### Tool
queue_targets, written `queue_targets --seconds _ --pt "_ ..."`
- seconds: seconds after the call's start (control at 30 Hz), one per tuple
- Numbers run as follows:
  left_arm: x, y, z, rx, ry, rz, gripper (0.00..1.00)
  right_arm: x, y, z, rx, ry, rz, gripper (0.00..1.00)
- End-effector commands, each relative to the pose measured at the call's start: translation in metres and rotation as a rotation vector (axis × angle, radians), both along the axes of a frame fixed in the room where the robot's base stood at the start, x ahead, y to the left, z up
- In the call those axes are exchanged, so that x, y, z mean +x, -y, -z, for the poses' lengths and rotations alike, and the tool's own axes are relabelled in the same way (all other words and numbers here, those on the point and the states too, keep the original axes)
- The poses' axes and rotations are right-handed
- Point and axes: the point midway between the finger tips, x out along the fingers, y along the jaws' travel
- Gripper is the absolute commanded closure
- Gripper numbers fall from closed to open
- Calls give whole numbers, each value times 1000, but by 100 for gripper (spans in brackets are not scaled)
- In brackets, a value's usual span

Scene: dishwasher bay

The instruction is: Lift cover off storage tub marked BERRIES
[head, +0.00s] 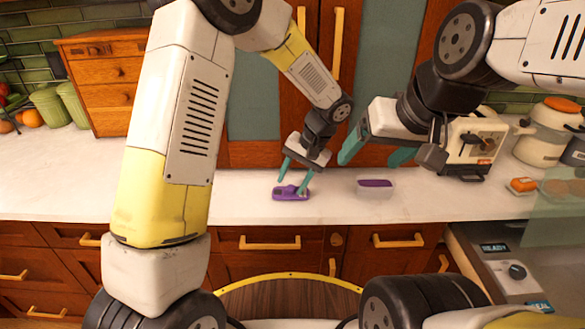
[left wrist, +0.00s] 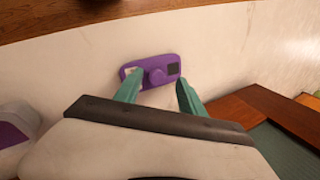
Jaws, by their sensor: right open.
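I cannot read any marking.
A toaster-like appliance (head: 471,148) and a cream pot (head: 545,136) stand on the right. Green canisters (head: 60,103) stand at the far left. The counter (head: 140,195) left of the lid is clear.

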Motion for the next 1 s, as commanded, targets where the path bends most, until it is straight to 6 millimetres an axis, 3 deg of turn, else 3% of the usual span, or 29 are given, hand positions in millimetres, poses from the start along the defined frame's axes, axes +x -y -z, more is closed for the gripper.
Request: queue_targets --seconds 0.27,0.73,0.87,1.0 --pt "0 2 -6 -1 2 0 53 0 0 0 0 0 0 22" --pt "-6 26 -70 -2 3 0 53 0 0 0 0 0 0 22" --pt "-10 15 -86 -27 9 -13 53 0 0 0 0 0 0 22" --pt "-27 -19 -118 -110 35 -46 53 0 0 0 0 0 0 22"
